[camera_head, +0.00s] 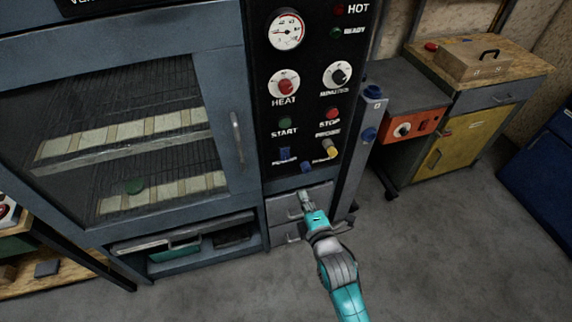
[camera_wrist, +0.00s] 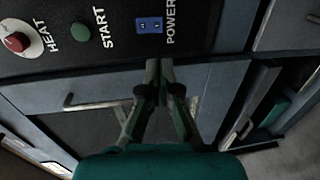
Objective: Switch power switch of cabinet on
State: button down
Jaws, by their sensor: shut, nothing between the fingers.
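The cabinet (camera_head: 225,80) is a tall grey-blue unit with a glass door and a black control panel. Its power switch (camera_head: 285,153) is a small blue rocker low on the panel's left side, above the "POWER" label. In the wrist view the switch (camera_wrist: 150,25) shows as a blue block with two light marks; I cannot tell its position. My gripper (camera_head: 304,194) is shut and empty, in front of the drawers below the panel. In the wrist view the fingertips (camera_wrist: 159,66) lie just below the switch in the picture, apart from it.
The panel also has a green start button (camera_head: 285,122), a red stop button (camera_head: 332,113), knobs and a gauge (camera_head: 287,30). Grey drawers (camera_head: 283,207) sit under the panel. A workbench with a yellow door (camera_head: 462,140) stands right. The grey floor in front is clear.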

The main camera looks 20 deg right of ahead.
send_near(285, 160)
jog(key=w, duration=0.5)
jog(key=shift+w+d+f, duration=0.1)
jog(key=shift+w, duration=0.1)
jog(key=shift+w+f, duration=0.2)
jog(key=shift+w, duration=0.65)
jog(key=shift+w, duration=0.15)
jog(key=shift+w, duration=0.25)
jog(key=shift+s+f, duration=0.1)
